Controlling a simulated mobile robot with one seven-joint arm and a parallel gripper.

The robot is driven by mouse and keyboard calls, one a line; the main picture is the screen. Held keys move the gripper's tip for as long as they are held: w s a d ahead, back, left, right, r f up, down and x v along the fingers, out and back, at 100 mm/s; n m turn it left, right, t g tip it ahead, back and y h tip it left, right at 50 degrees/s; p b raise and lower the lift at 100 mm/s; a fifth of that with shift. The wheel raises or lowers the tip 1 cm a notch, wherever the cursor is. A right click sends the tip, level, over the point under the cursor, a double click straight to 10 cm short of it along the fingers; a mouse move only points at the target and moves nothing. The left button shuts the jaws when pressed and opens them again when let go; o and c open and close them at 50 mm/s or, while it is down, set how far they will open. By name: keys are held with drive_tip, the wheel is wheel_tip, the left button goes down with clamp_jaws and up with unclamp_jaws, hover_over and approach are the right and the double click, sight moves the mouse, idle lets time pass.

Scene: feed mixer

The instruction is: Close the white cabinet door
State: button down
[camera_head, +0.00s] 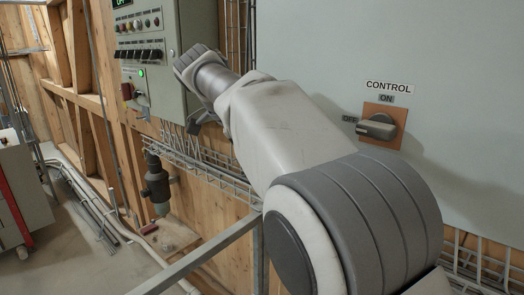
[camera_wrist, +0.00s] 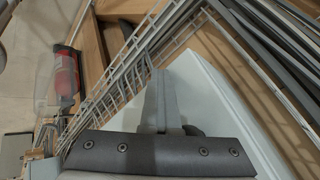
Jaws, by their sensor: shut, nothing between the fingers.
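A large pale panel (camera_head: 440,60) with a CONTROL label and a rotary switch (camera_head: 378,127) fills the right of the head view. It may be the white cabinet door; its hinge and edges are not clear. My gripper (camera_head: 197,122) is left of this panel, below a grey-green control box (camera_head: 155,45), its fingers small and dark there. In the wrist view my gripper (camera_wrist: 160,98) has its fingers together with nothing between them. A white flat-faced box or panel (camera_wrist: 222,118) lies right beside the fingers; I cannot tell whether they touch it.
Wire cable trays (camera_head: 205,165) run along the wooden wall below the boxes. A metal rail (camera_head: 205,255) crosses the foreground. A white and red cabinet (camera_head: 22,195) stands at the far left. Open floor (camera_head: 90,270) lies at lower left. A red and clear device (camera_wrist: 66,75) shows in the wrist view.

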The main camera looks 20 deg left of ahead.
drive_tip(key=shift+w+d+r, duration=0.25)
drive_tip(key=shift+w+d, duration=0.1)
drive_tip(key=shift+w, duration=0.25)
drive_tip(key=shift+r, duration=0.1)
drive_tip(key=p+v, duration=0.2)
drive_tip(key=v, duration=1)
drive_tip(key=shift+s+a+f, duration=0.25)
drive_tip(key=shift+s+a, duration=0.1)
drive_tip(key=shift+s, duration=0.15)
